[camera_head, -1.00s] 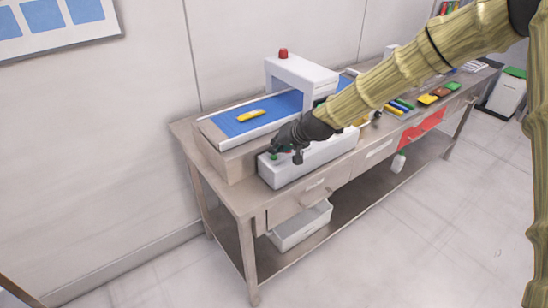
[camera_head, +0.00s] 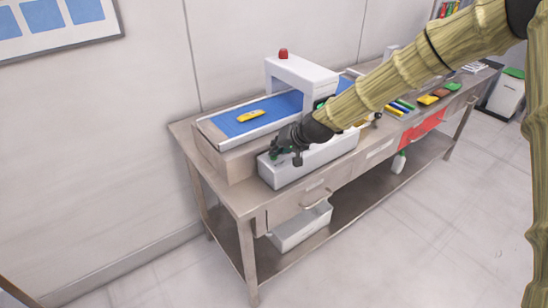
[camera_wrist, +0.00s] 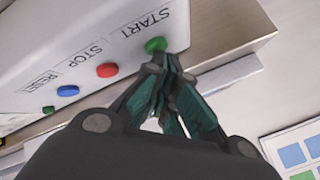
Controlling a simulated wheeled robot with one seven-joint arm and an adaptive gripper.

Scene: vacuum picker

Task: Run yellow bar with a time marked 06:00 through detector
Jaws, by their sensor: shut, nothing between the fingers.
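A yellow bar (camera_head: 251,115) lies on the blue conveyor belt (camera_head: 226,123), on the near left side of the white detector arch (camera_head: 309,74). Any time mark on it is too small to read. My gripper (camera_head: 273,154) is shut and empty over the left end of the white control box (camera_head: 312,166). In the wrist view its closed fingertips (camera_wrist: 166,60) are right at the green START button (camera_wrist: 155,44). I cannot tell whether they touch or press it. The red STOP button (camera_wrist: 107,70) and blue RESET button (camera_wrist: 68,90) are beside it.
The conveyor and box stand on a long workbench (camera_head: 215,185). My arm hides part of the belt beyond the arch. Several coloured bars lie farther right on the bench. A red drawer front (camera_head: 424,130) is below them, and a white bin (camera_head: 302,228) sits on the lower shelf.

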